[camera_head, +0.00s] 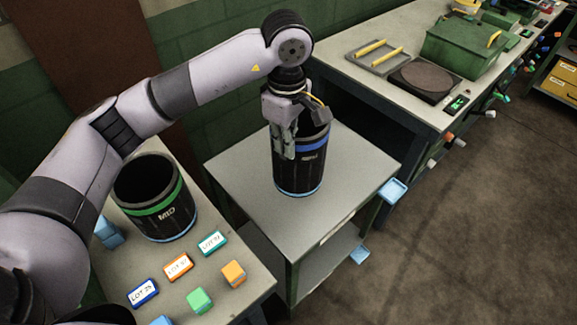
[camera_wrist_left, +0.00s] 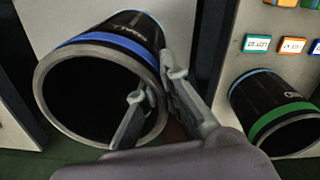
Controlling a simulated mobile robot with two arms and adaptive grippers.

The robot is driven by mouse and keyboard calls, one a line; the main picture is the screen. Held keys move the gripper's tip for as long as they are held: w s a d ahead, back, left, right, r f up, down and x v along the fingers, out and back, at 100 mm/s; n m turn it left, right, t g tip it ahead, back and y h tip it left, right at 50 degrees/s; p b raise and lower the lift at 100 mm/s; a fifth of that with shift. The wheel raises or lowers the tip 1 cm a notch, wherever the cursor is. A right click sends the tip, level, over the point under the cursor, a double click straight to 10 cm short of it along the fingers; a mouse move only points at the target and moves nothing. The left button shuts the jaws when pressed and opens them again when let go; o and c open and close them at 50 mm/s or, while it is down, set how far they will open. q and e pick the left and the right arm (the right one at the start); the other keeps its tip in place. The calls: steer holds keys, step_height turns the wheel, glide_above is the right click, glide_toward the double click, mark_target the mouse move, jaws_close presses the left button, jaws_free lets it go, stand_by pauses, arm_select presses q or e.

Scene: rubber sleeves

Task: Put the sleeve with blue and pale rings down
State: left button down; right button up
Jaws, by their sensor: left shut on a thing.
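The sleeve with blue and pale rings (camera_head: 302,172) is a black, open-topped cylinder with a blue band near its rim and a pale blue ring at its base. It stands upright at the grey top of a small stand (camera_head: 240,185); I cannot tell whether its base fully touches. My left gripper (camera_head: 287,140) comes from above and is shut on its wall. In the left wrist view, one finger is inside the sleeve (camera_wrist_left: 120,42) and the other outside it. My right gripper is not in view.
A second black sleeve with a green band (camera_head: 165,212) stands on the bench at left, near several small coloured blocks and labelled tags (camera_head: 178,265). The stand's top is clear around the held sleeve. A workbench (camera_head: 400,98) with a green box (camera_head: 462,48) is behind right.

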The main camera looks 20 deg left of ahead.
arm_select(q)
step_height(320, 180, down, 9)
steer(key=shift+f+p, duration=0.2)
steer(key=shift+p, duration=0.95)
steer(key=shift+f, duration=0.1)
steer(key=shift+f+b, duration=0.1)
steer(key=shift+b, duration=0.2)
steer(key=c, duration=1.8)
jaws_free()
steer(key=shift+s, duration=0.1)
steer(key=shift+o, duration=0.2)
